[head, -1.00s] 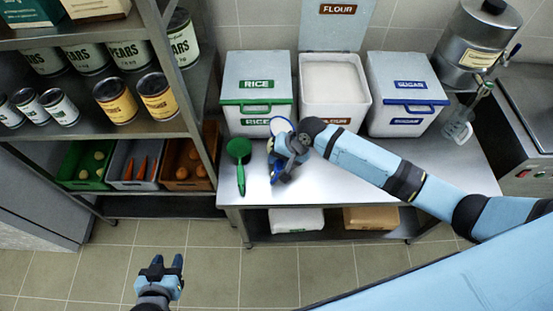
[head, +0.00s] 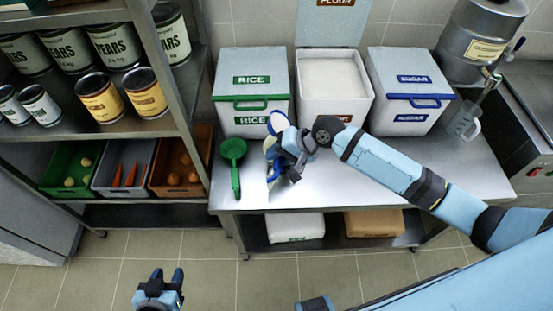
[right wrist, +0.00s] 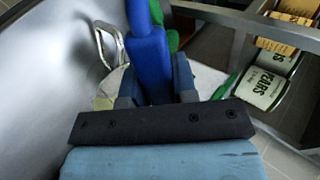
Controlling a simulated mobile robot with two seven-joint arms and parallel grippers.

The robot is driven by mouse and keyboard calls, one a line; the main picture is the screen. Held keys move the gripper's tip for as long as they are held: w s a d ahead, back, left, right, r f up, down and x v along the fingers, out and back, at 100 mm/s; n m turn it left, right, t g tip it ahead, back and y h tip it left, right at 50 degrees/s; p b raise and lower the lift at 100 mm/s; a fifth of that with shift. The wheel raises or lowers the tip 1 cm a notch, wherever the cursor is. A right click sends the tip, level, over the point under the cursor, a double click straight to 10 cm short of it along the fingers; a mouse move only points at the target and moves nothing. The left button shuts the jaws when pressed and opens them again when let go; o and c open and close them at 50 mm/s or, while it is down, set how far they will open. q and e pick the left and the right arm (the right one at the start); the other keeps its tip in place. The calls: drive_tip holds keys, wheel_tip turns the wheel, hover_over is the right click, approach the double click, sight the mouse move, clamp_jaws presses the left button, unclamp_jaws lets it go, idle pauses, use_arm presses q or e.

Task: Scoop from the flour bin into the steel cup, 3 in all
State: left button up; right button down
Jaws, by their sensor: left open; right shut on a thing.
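The flour bin (head: 333,75) stands open at the middle of the steel table, with white flour inside and its lid raised behind. My right gripper (head: 277,150) is in front of the rice and flour bins, above the table. It is shut on a blue scoop (head: 277,122), whose blue handle (right wrist: 148,60) shows in the right wrist view. My left gripper (head: 166,277) is open and empty, over the floor.
The closed rice bin (head: 252,90) and sugar bin (head: 408,90) flank the flour bin. A green scoop (head: 233,150) lies at the table's left. A clear jug (head: 464,120) stands at the right. A shelf of cans (head: 100,95) is at left. The table's front right is clear.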

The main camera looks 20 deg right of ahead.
drive_tip(key=shift+d+f+y+b, duration=0.1)
drive_tip(key=shift+y+b, duration=0.5)
drive_tip(key=shift+b, duration=1.1)
drive_tip(key=b, duration=0.1)
drive_tip(key=t+y+b, duration=0.1)
drive_tip(key=b, duration=0.1)
drive_tip(key=shift+s+d+f+y, duration=0.15)
drive_tip(key=shift+s+d+y, duration=0.05)
drive_tip(key=shift+d+y, duration=0.1)
drive_tip(key=y+b, duration=0.1)
drive_tip(key=b, duration=0.2)
drive_tip(key=t+y+b, duration=0.1)
drive_tip(key=b, duration=0.2)
drive_tip(key=shift+s+d+f+b, duration=0.1)
drive_tip(key=shift+s+d+b, duration=0.05)
drive_tip(key=shift+d+b, duration=0.2)
use_arm(q)
wheel_tip(320, 180, down, 13)
drive_tip(key=w+d+t+h+b, duration=0.1)
drive_tip(key=w+d+b, duration=0.1)
drive_tip(key=b, duration=1.2)
drive_tip(key=shift+w+d+t+h, duration=0.3)
drive_tip(key=shift+d+t, duration=0.1)
drive_tip(key=shift+d, duration=0.05)
use_arm(e)
drive_tip(key=y, duration=0.1)
drive_tip(key=d+t+y, duration=0.1)
drive_tip(key=y, duration=0.2)
drive_tip(key=shift+s+d+t+y, duration=0.35)
drive_tip(key=shift+t+y, duration=0.05)
